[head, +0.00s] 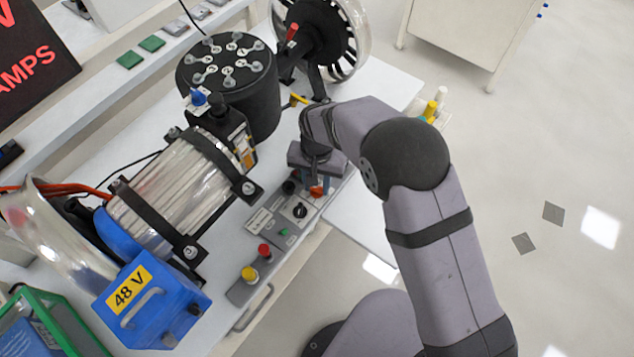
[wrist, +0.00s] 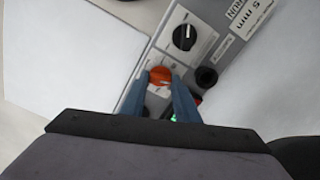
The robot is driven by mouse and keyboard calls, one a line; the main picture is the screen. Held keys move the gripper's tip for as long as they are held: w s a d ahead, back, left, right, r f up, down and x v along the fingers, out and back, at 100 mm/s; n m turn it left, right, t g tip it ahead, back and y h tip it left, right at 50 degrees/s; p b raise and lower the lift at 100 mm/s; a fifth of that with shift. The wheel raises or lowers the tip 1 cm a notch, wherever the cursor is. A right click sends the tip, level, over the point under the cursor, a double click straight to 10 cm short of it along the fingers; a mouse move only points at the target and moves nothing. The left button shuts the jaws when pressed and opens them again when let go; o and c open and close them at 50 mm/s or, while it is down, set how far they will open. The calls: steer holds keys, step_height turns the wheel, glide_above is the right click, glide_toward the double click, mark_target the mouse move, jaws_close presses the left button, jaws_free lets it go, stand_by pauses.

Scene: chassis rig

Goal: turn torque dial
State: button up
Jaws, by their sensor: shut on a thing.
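An orange dial (wrist: 160,75) sits on a light plate of the grey control panel in the wrist view. The blue fingers of my gripper (wrist: 160,79) stand on either side of it and are shut on it. In the head view a bit of the orange dial (head: 317,191) shows under my gripper (head: 311,181), and the fingers there are mostly hidden. A black dial (wrist: 185,37) with a white pointer line is beside it; it also shows in the head view (head: 299,211). I cannot read which dial is labelled torque.
Red (head: 264,251) and yellow (head: 249,273) buttons stand on the same panel. A blue 48 V box (head: 178,314), a strapped clear cylinder (head: 172,196) and a black drum (head: 243,105) crowd the bench to the left. The white bench top right of the panel is clear.

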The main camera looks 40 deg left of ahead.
steer(key=o, duration=1)
steer(key=shift+o, duration=0.2)
steer(key=shift+r, duration=0.15)
steer(key=shift+r+b, duration=0.95)
steer(key=shift+r, duration=2.6)
